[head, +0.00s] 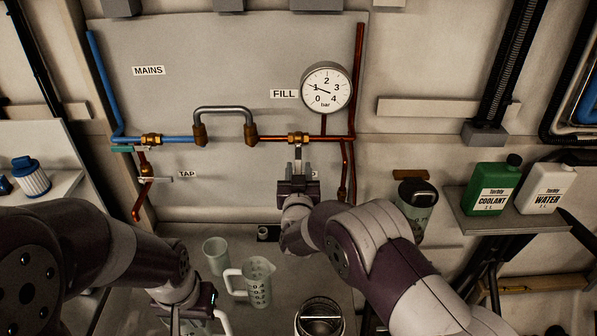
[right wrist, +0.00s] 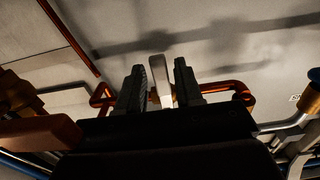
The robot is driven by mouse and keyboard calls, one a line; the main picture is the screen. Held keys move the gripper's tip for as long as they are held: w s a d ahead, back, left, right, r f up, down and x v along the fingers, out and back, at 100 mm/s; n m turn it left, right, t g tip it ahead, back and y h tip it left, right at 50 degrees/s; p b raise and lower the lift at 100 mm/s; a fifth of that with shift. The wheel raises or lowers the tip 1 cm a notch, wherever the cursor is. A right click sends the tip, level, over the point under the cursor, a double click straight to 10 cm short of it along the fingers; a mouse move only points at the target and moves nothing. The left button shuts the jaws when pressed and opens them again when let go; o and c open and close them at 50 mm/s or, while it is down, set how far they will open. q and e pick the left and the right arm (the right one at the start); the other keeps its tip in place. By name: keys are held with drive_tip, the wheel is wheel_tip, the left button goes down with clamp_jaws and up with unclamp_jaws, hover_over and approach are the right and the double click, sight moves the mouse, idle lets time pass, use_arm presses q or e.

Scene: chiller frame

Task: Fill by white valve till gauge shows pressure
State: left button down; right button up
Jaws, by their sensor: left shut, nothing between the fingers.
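The white valve handle (head: 298,155) hangs down from the brass fill valve (head: 298,138) on the copper pipe. My right gripper (head: 298,174) is at the handle's lower end. In the right wrist view the handle (right wrist: 161,82) stands between the two fingers of my right gripper (right wrist: 160,90), with narrow gaps on both sides, so the gripper is open around it. The round pressure gauge (head: 326,88) is above right, marked 0 to 4 bar. Its needle seems to lie near the 1, too small to read exactly. My left gripper (head: 190,308) is shut and empty at the bottom, partly hidden.
A steel hose loop (head: 224,111) joins the blue mains pipe (head: 180,138) and the copper pipe. A tap valve (head: 146,170) is at left. A measuring jug (head: 259,283), a cup (head: 215,254) and a metal pot (head: 320,318) stand below. Bottles (head: 490,190) sit on the right shelf.

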clamp_jaws()
drive_tip(key=shift+d+r+n+b, duration=0.2)
drive_tip(key=shift+d+n, duration=0.35)
drive_tip(key=shift+n, duration=0.6)
drive_tip(key=shift+d+r+n+b, duration=0.2)
drive_tip(key=shift+d+n, duration=0.4)
drive_tip(key=shift+n, duration=0.6)
drive_tip(key=shift+d+r+n+b, duration=0.15)
drive_tip(key=shift+d+n, duration=0.4)
drive_tip(key=shift+n, duration=0.6)
drive_tip(key=shift+o, duration=1.6)
unclamp_jaws()
